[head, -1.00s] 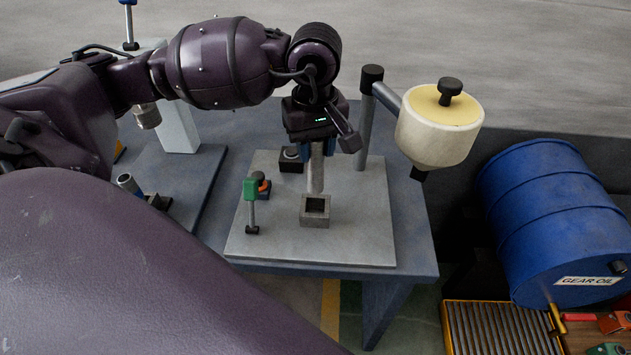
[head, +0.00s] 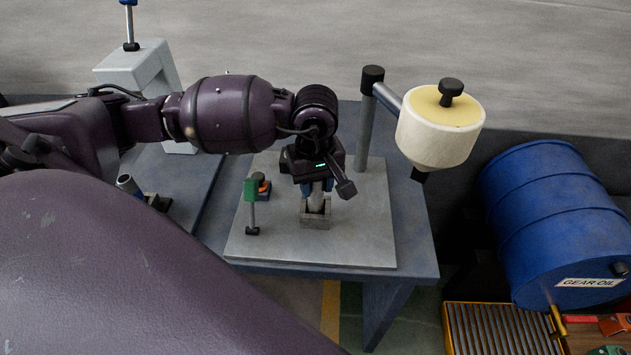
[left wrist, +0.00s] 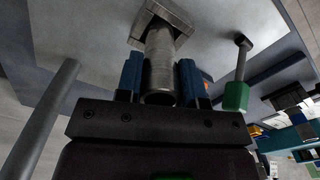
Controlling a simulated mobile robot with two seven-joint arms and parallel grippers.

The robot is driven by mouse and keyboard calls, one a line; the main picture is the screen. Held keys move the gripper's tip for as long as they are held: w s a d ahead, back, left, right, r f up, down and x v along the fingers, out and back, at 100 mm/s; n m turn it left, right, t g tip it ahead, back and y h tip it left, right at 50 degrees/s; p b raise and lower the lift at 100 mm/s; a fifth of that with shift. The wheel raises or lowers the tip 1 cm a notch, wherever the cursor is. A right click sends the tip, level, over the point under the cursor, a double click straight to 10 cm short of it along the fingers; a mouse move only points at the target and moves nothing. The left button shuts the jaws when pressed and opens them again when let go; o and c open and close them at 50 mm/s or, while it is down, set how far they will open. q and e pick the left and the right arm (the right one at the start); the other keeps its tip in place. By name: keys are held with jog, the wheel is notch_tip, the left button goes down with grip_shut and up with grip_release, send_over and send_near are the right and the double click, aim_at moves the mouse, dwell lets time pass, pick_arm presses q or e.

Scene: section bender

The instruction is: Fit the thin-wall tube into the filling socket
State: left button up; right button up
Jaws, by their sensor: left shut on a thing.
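The thin-wall tube (head: 317,192) is a grey metal cylinder, held upright beneath my left gripper (head: 318,184). It also shows in the left wrist view (left wrist: 160,62) between the blue fingers of the left gripper (left wrist: 160,80), which are shut on it. The filling socket (head: 316,221) is a square grey block with a square opening on the light plate. It also shows in the left wrist view (left wrist: 181,20). The tube's lower end is at the socket's opening and appears to reach into it; the depth is hidden. My right gripper is not in view.
A green-handled lever (head: 250,190) stands left of the socket, with an orange-and-black button (head: 262,184) behind it. A post (head: 365,135) carries a cream hopper (head: 438,140) at right. The plate's front and right (head: 365,235) are clear. A blue drum (head: 550,225) lies farther right.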

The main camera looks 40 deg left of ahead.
pick_arm(q)
jog(key=shift+f, duration=0.1)
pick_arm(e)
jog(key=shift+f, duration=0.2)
pick_arm(q)
jog(key=o, duration=0.8)
jog(key=shift+o, duration=0.9)
notch_tip(320, 180, up, 12)
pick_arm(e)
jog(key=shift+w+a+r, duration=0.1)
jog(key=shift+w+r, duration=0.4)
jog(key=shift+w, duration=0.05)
